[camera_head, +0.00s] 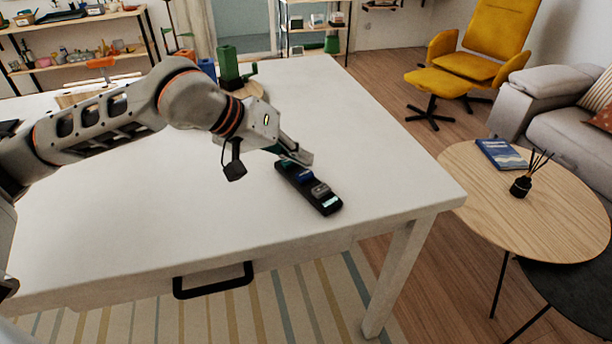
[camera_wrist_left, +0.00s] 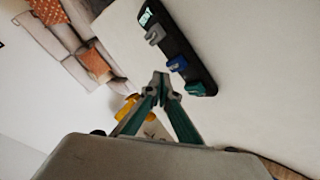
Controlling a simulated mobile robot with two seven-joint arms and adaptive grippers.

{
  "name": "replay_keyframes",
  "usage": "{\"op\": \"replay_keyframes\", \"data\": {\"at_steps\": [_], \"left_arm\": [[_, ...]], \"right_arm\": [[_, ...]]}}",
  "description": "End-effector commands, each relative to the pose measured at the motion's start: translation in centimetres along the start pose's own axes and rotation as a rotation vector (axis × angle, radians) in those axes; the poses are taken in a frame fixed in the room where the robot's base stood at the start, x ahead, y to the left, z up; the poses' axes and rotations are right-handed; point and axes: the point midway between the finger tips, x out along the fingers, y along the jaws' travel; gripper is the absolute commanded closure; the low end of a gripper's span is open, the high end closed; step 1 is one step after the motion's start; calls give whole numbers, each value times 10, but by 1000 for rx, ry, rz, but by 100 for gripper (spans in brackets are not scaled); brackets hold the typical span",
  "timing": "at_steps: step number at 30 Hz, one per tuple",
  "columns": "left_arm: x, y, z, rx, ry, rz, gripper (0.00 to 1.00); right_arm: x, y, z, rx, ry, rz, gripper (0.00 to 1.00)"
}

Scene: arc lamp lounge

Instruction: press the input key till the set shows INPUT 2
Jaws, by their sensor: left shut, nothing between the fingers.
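A slim black control set (camera_head: 295,182) lies on the white table. It carries a grey key (camera_head: 320,190), a blue key (camera_head: 305,175) and a teal key, and a small lit pale-green display (camera_head: 330,202) at its near end. In the left wrist view the grey key (camera_wrist_left: 155,35), blue key (camera_wrist_left: 177,64), teal key (camera_wrist_left: 195,89) and display (camera_wrist_left: 146,17) all show. The display's text is too small to read. My left gripper (camera_head: 304,157) is shut and empty, its tips (camera_wrist_left: 161,78) beside the blue key. I cannot tell whether they touch the set. My right gripper is out of view.
The white table (camera_head: 130,225) is clear around the set. A green object (camera_head: 228,64) and a blue one stand at its far side. A drawer handle (camera_head: 213,281) is at the front. A round wooden table (camera_head: 500,205) with a book (camera_head: 502,154) stands right.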

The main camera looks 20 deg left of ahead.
Motion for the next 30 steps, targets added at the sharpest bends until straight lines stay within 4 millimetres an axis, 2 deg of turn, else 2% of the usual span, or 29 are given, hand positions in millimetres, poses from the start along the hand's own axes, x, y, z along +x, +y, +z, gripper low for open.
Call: {"op": "replay_keyframes", "data": {"at_steps": [8, 30], "left_arm": [[2, -2, 2, 0, 2, 0, 100], [2, -2, 2, 0, 1, 0, 100]], "right_arm": [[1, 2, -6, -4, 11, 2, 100], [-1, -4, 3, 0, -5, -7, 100]]}}
